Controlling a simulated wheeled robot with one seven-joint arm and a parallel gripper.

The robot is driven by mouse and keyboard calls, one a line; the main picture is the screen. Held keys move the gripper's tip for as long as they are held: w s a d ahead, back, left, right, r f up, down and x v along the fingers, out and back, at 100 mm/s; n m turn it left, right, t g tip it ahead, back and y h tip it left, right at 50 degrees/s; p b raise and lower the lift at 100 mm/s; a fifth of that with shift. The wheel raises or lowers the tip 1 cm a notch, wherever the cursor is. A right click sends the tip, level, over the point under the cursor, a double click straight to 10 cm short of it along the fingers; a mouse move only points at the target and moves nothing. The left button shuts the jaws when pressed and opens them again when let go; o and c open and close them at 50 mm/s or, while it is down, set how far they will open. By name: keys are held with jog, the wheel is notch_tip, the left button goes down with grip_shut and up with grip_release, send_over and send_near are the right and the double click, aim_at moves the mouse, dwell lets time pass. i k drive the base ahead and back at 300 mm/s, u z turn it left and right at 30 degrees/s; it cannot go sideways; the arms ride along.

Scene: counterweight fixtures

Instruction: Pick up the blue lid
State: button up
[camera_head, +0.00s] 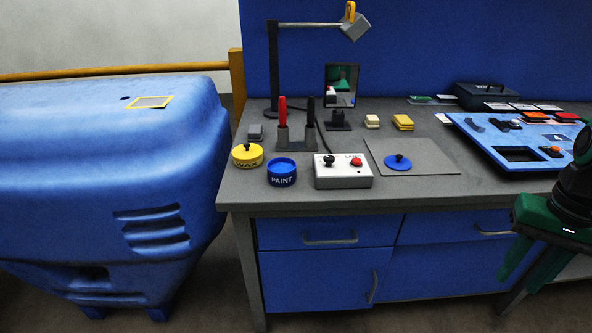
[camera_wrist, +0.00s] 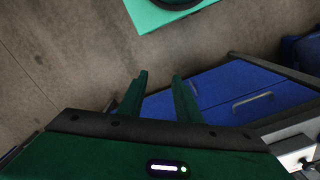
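The blue lid (camera_head: 398,162) is a flat round disc with a dark knob on top. It lies on a grey mat (camera_head: 432,157) on the workbench, right of the white control box. My gripper (camera_head: 518,270) is green and hangs at the right edge of the head view, in front of the bench and below its top. It is well right of the lid and apart from it. In the wrist view my gripper (camera_wrist: 160,82) has its two fingers spread with nothing between them. The lid does not show in the wrist view.
An open blue paint tin (camera_head: 282,173), a yellow wax tin (camera_head: 247,155) and a white control box (camera_head: 342,171) stand left of the lid. A blue tray of parts (camera_head: 470,127) lies to the right. A lamp (camera_head: 273,65) rises at the back.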

aim_at(397, 162)
jog(key=u, duration=0.05)
jog(key=k, duration=0.6)
jog(key=z, duration=0.55)
jog(key=i, duration=1.45)
jog(key=z, duration=0.05)
